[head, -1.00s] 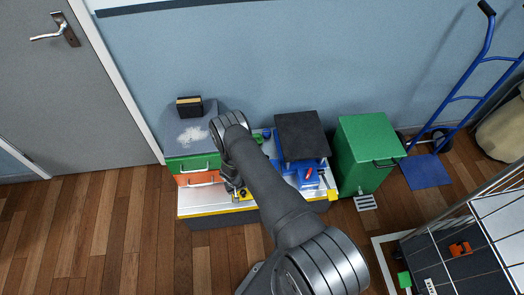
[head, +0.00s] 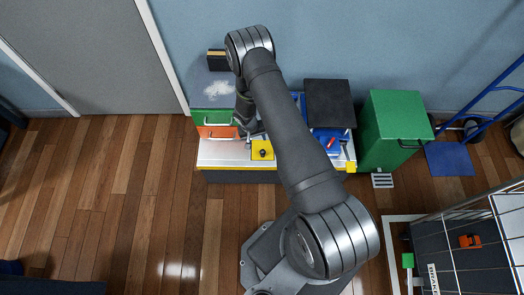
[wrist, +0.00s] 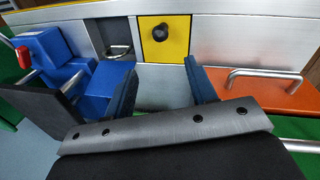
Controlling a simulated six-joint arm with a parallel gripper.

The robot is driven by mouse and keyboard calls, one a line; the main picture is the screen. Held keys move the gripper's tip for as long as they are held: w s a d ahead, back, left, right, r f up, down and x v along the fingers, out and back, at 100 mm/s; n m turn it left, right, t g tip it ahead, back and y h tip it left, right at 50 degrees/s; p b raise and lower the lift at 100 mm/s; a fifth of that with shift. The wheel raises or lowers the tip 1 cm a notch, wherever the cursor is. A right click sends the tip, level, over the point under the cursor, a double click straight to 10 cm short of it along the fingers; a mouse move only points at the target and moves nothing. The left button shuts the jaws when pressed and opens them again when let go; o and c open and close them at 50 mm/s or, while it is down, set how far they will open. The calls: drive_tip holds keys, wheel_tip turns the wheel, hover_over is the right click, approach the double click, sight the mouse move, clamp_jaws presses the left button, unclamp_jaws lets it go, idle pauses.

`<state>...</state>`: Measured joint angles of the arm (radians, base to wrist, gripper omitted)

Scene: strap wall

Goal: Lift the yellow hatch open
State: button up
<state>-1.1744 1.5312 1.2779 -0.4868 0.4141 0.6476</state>
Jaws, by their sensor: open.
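The yellow hatch (head: 262,155) is a small square panel with a dark round knob (head: 263,152), set in the metal top of the workbench (head: 222,155). It looks closed and flat. In the wrist view the hatch (wrist: 177,47) is at the top centre, with its black knob (wrist: 160,32) in plain sight. My gripper (wrist: 162,90) is open and empty, its two blue fingers apart, with bare metal and the hatch beyond them. The fingers do not touch the knob. In the head view, my arm mostly hides the gripper, which is just left of and behind the hatch.
An orange drawer front (wrist: 270,92) with a bar handle is right of the fingers. A blue vise-like block (wrist: 55,60) and a metal pull ring (wrist: 117,52) are to the left. A green bin (head: 395,130) stands right of the bench. Open wooden floor lies in front.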

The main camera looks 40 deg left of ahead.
sight(262, 151)
drive_tip(key=f, duration=0.4)
drive_tip(key=w+d+f, duration=0.1)
drive_tip(key=f, duration=0.4)
drive_tip(key=w+f, duration=0.1)
drive_tip(key=f, duration=0.4)
drive_tip(key=shift+w+d, duration=0.15)
drive_tip(key=shift+d, duration=0.1)
drive_tip(key=shift+r, duration=0.1)
clamp_jaws()
